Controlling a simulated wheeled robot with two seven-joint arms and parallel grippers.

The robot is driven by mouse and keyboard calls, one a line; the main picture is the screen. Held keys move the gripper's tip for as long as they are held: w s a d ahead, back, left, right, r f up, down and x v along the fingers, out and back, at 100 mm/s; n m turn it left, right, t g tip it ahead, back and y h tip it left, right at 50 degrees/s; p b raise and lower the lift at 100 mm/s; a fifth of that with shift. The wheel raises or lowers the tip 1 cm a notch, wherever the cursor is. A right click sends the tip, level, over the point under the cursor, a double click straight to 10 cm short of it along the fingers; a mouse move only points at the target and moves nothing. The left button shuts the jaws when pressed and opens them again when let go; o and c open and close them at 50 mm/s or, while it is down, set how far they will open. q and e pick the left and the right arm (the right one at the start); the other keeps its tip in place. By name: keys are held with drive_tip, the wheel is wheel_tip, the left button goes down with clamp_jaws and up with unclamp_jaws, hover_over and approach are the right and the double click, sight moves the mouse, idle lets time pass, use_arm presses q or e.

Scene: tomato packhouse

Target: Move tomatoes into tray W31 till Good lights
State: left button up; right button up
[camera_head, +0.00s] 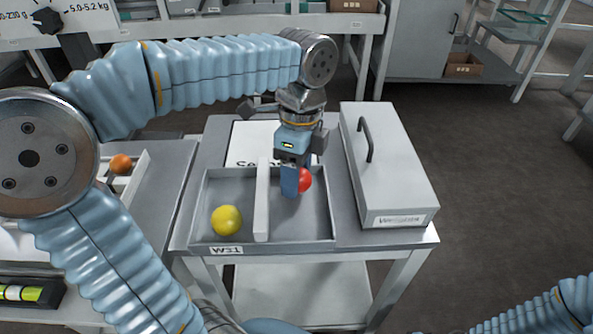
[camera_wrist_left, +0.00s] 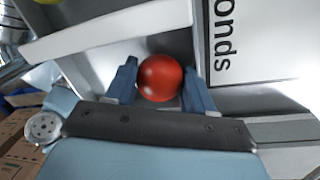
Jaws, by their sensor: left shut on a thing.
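Tray W31 (camera_head: 219,248) is a shallow grey tray on a metal table, split by a pale divider (camera_head: 262,200). A yellow tomato (camera_head: 226,220) lies in its left compartment. My left gripper (camera_head: 295,182) is over the right compartment, shut on a red tomato (camera_head: 305,180). In the left wrist view the red tomato (camera_wrist_left: 160,77) sits between the two blue fingers. I cannot tell whether it touches the tray floor. An orange tomato (camera_head: 121,164) lies in a pale holder at the left. No Good light can be made out. My right gripper is out of view.
A grey lidded box (camera_head: 388,165) with a handle stands right of the tray. A printed white card (camera_head: 250,143) lies behind the tray. A level with a yellow-green vial (camera_head: 22,293) is at lower left. The floor at right is clear.

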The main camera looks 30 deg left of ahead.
use_arm(q)
drive_tip(key=shift+f, duration=0.2)
drive_tip(key=o, duration=0.8)
drive_tip(key=c, duration=0.3)
wheel_tip(320, 180, up, 3)
drive_tip(key=p, duration=0.2)
drive_tip(key=shift+p, duration=0.35)
wheel_tip(320, 180, up, 4)
drive_tip(key=p, duration=0.3)
drive_tip(key=shift+p, duration=0.4)
